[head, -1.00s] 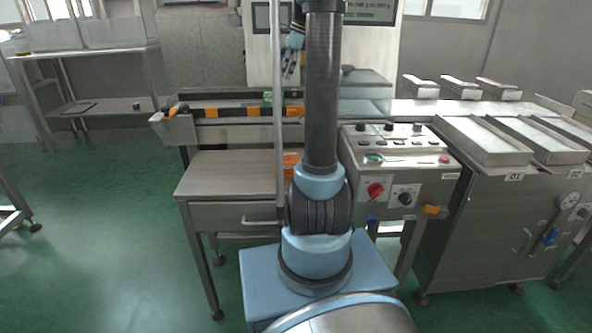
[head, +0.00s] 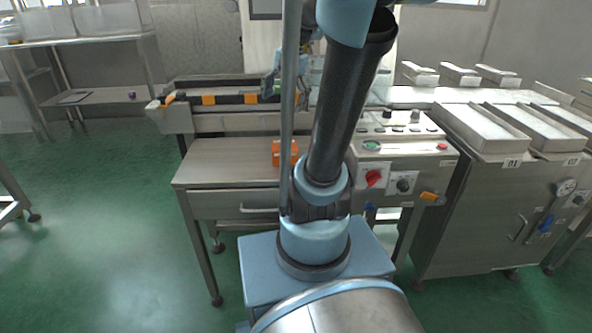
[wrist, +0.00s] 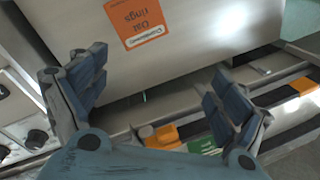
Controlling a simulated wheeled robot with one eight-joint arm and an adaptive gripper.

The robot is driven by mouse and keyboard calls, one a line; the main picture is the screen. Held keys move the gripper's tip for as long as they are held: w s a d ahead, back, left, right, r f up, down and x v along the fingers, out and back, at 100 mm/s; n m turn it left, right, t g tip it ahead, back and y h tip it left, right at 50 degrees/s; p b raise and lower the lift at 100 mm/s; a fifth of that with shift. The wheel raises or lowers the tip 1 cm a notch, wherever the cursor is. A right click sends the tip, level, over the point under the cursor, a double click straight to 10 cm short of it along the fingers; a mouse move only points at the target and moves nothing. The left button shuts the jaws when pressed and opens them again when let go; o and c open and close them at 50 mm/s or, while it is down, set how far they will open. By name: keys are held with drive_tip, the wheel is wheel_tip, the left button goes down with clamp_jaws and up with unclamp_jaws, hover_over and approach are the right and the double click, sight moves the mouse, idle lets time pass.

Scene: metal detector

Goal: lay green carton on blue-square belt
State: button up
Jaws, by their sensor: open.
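The green carton (wrist: 202,144) shows in the wrist view as a small green patch just left of the right finger, partly hidden by my gripper. I cannot make out a blue square on any belt.
An orange box (head: 284,151) sits on the lower steel table (head: 225,160). A control panel (head: 405,150) stands to the right. Several trays (head: 490,130) lie farther right.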

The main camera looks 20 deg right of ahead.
drive_tip(key=s+f+n, duration=0.2)
drive_tip(key=s+f, duration=0.3)
drive_tip(key=s+f+n+h, duration=0.1)
drive_tip(key=s+f+n, duration=0.2)
drive_tip(key=s+f, duration=0.2)
drive_tip(key=s+f+n, duration=0.3)
drive_tip(key=s+f, duration=0.2)
drive_tip(key=shift+s+t+h, duration=0.4)
drive_tip(key=shift+s+f+n, duration=0.3)
drive_tip(key=shift+f, duration=0.1)
drive_tip(key=shift+w+a+f, duration=0.1)
drive_tip(key=shift+w+f, duration=0.15)
drive_tip(key=shift+w, duration=0.15)
